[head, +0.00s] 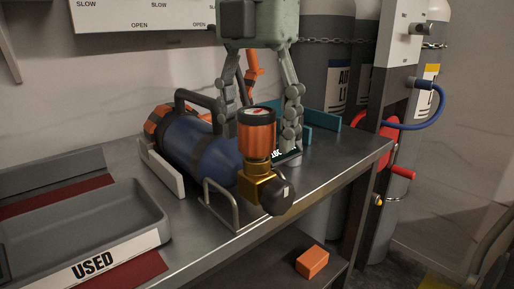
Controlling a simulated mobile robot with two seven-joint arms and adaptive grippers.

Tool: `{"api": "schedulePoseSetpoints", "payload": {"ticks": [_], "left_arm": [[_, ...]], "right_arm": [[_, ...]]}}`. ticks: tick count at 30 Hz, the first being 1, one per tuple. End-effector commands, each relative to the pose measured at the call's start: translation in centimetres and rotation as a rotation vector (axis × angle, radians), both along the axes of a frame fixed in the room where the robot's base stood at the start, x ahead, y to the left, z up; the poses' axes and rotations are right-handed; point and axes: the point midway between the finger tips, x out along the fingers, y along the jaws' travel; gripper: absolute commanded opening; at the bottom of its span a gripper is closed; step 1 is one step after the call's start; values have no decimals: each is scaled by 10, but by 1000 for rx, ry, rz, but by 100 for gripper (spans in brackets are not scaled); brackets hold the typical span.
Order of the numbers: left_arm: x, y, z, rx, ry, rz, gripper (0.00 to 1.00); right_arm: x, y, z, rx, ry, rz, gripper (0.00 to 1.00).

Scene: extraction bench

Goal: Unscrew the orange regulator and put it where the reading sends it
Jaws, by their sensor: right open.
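The orange regulator (257,135), with a dark top, stands upright on a brass valve (257,186) with a black knob (278,196). The valve is at the near end of a blue cylinder (200,145) lying on the metal bench. My right gripper (260,122) comes down from above, open, its fingers to the left and right of the regulator in the picture. I cannot tell whether they touch it. A grey tray marked USED (105,262) is at the lower left. No reading is legible. My left gripper is not in view.
Metal guards (221,200) flank the cylinder. A post with a red reel (372,135) stands beyond the bench's right edge. An orange block (312,261) lies on the lower shelf.

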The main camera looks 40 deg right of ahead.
Motion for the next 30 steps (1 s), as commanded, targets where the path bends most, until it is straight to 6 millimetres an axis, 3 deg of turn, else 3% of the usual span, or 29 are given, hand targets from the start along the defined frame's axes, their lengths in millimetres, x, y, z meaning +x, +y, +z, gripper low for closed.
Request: {"api": "schedulePoseSetpoints", "payload": {"ticks": [18, 22, 28, 30], "left_arm": [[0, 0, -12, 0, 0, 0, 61], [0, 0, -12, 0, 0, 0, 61], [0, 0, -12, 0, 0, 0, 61], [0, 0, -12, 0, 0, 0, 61]], "right_arm": [[0, 0, 0, 0, 1, -1093, 64], [0, 0, 0, 0, 1, -1194, 64], [0, 0, 0, 0, 1, -1206, 64], [0, 0, 0, 0, 1, -1205, 58]]}}
